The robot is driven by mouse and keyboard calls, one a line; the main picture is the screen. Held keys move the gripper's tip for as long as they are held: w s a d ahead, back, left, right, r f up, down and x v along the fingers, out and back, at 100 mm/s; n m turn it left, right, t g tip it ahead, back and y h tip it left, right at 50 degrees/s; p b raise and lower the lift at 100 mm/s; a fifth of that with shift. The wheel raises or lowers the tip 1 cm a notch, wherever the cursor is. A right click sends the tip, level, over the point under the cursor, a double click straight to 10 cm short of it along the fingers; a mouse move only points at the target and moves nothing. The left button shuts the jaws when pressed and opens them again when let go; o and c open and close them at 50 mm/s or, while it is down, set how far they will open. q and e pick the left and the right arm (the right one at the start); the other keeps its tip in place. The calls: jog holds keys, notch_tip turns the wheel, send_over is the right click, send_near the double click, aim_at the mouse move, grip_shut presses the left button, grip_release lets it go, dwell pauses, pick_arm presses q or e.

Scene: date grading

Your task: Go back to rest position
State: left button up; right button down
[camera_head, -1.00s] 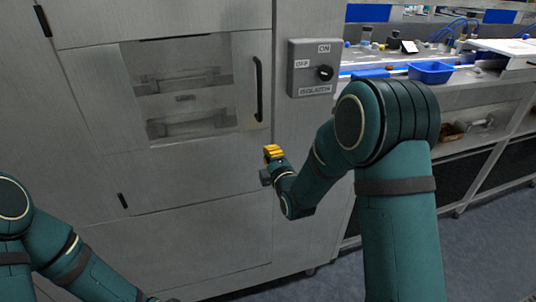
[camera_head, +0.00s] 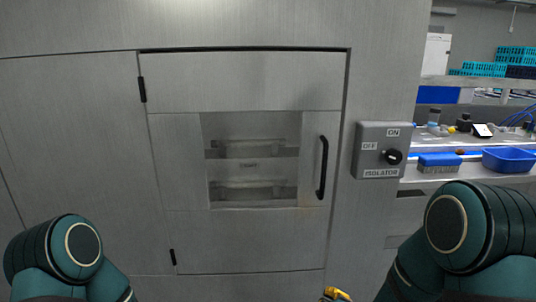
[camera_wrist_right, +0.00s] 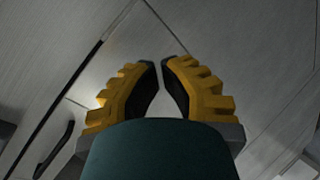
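My right gripper (camera_head: 337,294) shows at the bottom edge of the head view as a small yellow piece, left of my right arm. In the right wrist view its two yellow, ribbed fingers with dark pads (camera_wrist_right: 162,75) lean together. A narrow gap shows at the tips, with nothing seen between them. Whether that counts as open or shut is unclear. My left gripper is out of view; only my left arm shows at the lower left.
A large grey cabinet front (camera_head: 80,150) fills the left and middle. Its closed door has a window (camera_head: 252,160) and a dark vertical handle (camera_head: 323,167). A bench with a blue bin (camera_head: 508,160) and a blue brush (camera_head: 438,161) is at the right. Blue crates (camera_head: 515,57) stand behind.

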jog(key=s+a+f+m+g+y, duration=0.1)
jog(key=s+a+f+m+g, duration=0.2)
jog(key=s+f+m+g, duration=0.2)
jog(key=s+a+f+m+g+y, duration=0.1)
jog(key=s+a+f+m+g, duration=0.2)
jog(key=s+f+m+g, duration=0.3)
jog(key=s+f+m, duration=0.3)
jog(key=s+f, duration=0.2)
jog(key=s, duration=0.2)
jog(key=shift+s+a+f, duration=0.15)
jog(key=shift+a, duration=0.15)
dwell(0.4)
